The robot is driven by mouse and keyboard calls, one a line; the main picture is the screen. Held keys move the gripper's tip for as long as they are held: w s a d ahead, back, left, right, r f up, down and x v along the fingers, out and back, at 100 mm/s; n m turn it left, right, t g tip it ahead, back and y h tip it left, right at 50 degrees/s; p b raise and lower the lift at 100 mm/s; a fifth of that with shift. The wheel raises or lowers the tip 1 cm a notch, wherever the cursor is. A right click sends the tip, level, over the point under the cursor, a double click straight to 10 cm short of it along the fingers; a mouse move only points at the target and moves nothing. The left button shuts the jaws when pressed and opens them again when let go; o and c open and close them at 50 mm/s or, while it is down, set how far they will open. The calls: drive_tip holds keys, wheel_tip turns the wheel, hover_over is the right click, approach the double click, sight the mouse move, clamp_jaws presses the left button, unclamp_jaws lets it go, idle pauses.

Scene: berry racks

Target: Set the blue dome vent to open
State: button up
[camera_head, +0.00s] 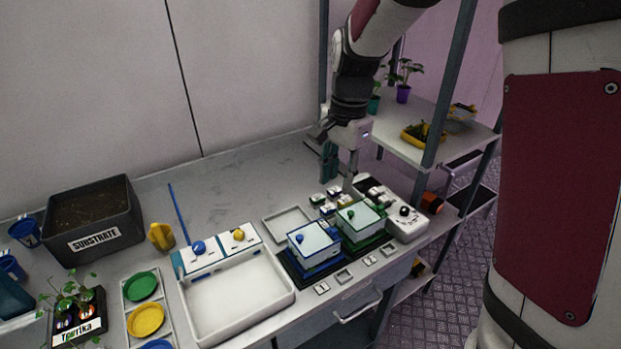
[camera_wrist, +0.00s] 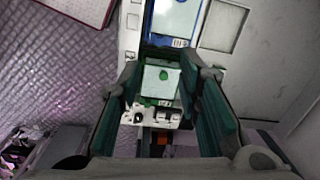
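The blue dome (camera_head: 314,243) is a clear-topped box with a blue base on a dark tray at the bench's front edge. Its small round blue vent knob (camera_head: 300,239) sits on the lid; its setting is too small to tell. The blue dome (camera_wrist: 176,17) is cut off at the top of the wrist view. My gripper (camera_head: 340,172) is above the back of the bench, behind and to the right of the blue dome, apart from it. In the wrist view my gripper (camera_wrist: 160,78) has its fingers spread, with nothing held between them.
A similar green dome (camera_head: 359,218) stands right of the blue one; it also shows between my fingers in the wrist view (camera_wrist: 160,80). A white control box (camera_head: 408,222) is to its right. A white basin (camera_head: 238,305) lies left. The bench behind the basin is mostly clear.

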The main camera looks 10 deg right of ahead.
sight(334, 229)
drive_tip(key=f+p, duration=0.1)
drive_tip(key=f, duration=0.4)
drive_tip(key=f+m+p, duration=0.1)
drive_tip(key=f, duration=0.4)
drive_tip(key=f+m+p, duration=0.1)
drive_tip(key=f, duration=0.4)
drive_tip(key=shift+w+d+f+h+p, duration=0.1)
drive_tip(key=shift+w+f+h+p, duration=0.1)
drive_tip(key=shift+w+h+p, duration=0.2)
clamp_jaws()
